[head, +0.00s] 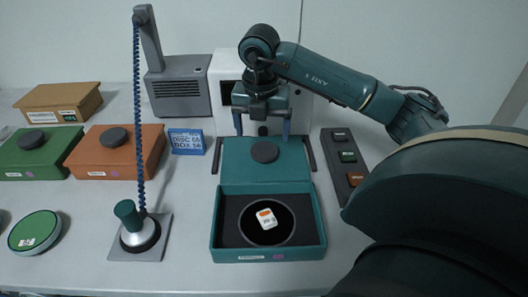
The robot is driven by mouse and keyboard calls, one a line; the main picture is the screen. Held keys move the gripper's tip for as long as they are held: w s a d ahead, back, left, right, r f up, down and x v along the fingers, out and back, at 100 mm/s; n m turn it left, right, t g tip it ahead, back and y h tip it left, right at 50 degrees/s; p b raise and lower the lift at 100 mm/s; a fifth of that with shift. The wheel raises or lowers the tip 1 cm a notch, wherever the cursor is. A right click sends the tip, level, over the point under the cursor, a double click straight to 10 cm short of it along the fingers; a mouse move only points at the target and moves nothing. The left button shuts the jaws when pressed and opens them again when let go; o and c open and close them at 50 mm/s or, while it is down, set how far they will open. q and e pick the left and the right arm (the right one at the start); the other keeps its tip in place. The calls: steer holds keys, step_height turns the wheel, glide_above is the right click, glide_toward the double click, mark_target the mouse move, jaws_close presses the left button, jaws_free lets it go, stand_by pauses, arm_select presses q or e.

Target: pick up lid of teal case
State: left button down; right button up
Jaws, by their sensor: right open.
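The teal case (217,236) stands open on the table at the centre, its dark inside showing a round black recess with a small white and orange piece (266,219) in it. Its lid (235,165) is a teal panel with a round dark knob (264,152), just behind the case's back edge. I cannot tell whether the two are joined. My right gripper (262,135) is open and points down, its two blue fingers apart near the lid's far edge, by the knob. Nothing is between the fingers. My left gripper is not in view.
A white device (225,66) stands close behind the gripper. A blue sign (187,141), an orange case (115,158) and a green case (40,158) are to the left. A stand with a blue coiled cord (139,243) is nearer. A dark button panel (343,160) is at right.

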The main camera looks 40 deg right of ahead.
mark_target(264, 149)
steer(key=f, duration=0.5)
steer(key=shift+d, duration=0.2)
steer(key=shift+c, duration=0.2)
steer(key=c, duration=1.1)
steer(key=shift+r, duration=0.1)
